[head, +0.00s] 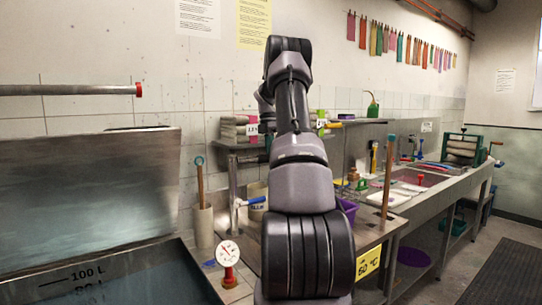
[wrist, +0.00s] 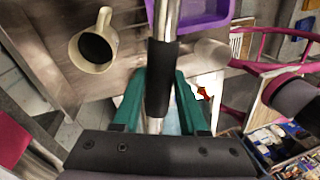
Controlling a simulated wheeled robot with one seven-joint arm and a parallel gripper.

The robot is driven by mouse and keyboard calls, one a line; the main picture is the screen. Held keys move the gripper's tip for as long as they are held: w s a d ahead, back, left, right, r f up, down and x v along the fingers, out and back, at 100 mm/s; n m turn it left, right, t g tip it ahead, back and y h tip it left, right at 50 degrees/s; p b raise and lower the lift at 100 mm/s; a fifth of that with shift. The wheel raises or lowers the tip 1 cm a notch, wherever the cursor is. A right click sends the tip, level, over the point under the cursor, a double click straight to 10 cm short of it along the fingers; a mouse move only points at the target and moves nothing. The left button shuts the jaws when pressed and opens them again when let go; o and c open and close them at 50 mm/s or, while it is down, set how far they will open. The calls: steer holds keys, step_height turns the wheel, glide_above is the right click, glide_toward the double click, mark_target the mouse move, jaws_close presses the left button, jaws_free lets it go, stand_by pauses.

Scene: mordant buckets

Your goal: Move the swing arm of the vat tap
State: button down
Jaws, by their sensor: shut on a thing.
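In the wrist view, the swing arm of the vat tap is a bright metal tube with a black sleeve (wrist: 161,78). The tube runs from the top of the picture down between the green fingers of my gripper (wrist: 160,82). My gripper is shut on the swing arm at the black sleeve. In the head view my own arm hides the gripper and the held sleeve. The vat (head: 85,190), with litre marks inside, stands at the left. A tap with a blue lever (head: 250,201) shows just left of my arm.
A red-capped pipe (head: 70,89) juts in above the vat. A dial gauge (head: 228,252) stands at its right edge. A cream jug (wrist: 82,50) with dark contents and a purple tub (wrist: 205,14) are close to the gripper. A wooden stick (head: 388,180) stands right of my arm.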

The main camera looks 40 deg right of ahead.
steer(key=shift+c, duration=2.2)
jaws_free()
step_height(320, 180, up, 11)
steer(key=w, duration=0.2)
steer(key=shift+d+f, duration=0.2)
